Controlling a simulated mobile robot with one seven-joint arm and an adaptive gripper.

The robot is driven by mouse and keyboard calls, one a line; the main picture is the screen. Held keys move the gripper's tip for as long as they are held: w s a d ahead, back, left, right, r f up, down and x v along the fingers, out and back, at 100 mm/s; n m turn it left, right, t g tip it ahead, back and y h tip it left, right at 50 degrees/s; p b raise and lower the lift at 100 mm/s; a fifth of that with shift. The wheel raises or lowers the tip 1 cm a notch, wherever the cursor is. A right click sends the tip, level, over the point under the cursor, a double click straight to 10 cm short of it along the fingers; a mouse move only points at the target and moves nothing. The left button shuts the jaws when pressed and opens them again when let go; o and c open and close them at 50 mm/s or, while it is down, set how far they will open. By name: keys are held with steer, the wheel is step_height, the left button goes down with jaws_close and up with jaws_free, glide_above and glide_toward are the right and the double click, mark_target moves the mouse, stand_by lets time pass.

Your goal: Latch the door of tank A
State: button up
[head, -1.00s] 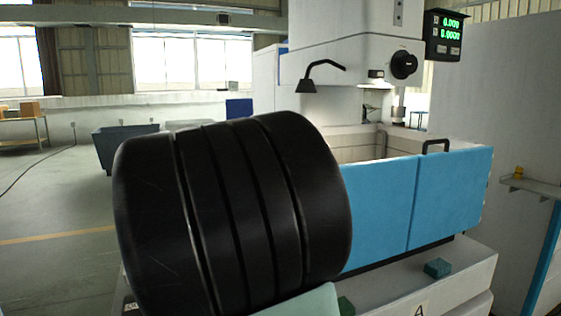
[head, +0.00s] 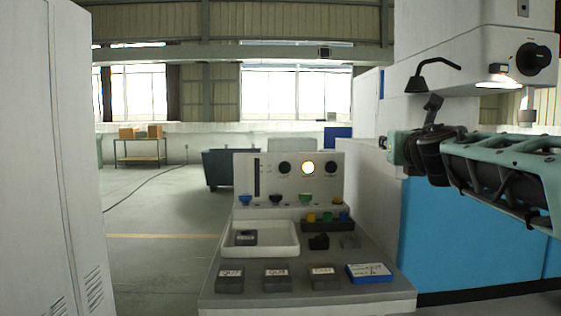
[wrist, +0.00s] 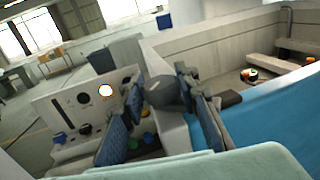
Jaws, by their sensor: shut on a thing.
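The blue tank door (head: 470,235) stands at the right in the head view, under my arm. Its blue face also shows at the right in the wrist view (wrist: 270,112). My gripper (head: 405,150) reaches in from the right, by the left end of the door. In the wrist view my gripper (wrist: 168,112) has its two dark padded fingers shut on a dark grey rounded handle (wrist: 163,92) at the tank's corner. The fingers hide part of the handle and how it meets the door. The tank's letter is not visible now.
A control console (head: 290,170) with buttons, a lit lamp and a white tray (head: 262,250) stands left of the tank. A white cabinet (head: 45,160) is at far left. Open floor (head: 155,260) lies between them. A blue-grey bin (head: 228,167) is behind the console.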

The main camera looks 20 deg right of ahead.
steer(key=n+t+y+b, duration=0.1)
steer(key=y, duration=0.1)
steer(key=shift+f+n+y, duration=0.1)
steer(key=shift+n+y, duration=0.2)
steer(key=shift+n+y+b, duration=0.3)
steer(key=shift+n+y, duration=0.1)
steer(key=shift+y, duration=0.2)
steer(key=shift+n+t+y, duration=0.4)
steer(key=shift+n+y, duration=0.3)
steer(key=shift+y, duration=0.4)
steer(key=o, duration=1.2)
steer(key=shift+c, duration=0.2)
steer(key=shift+s, duration=0.1)
steer(key=shift+s+d, duration=0.1)
steer(key=shift+s, duration=0.15)
steer(key=s+a, duration=0.1)
steer(key=s, duration=1)
steer(key=shift+a, duration=0.2)
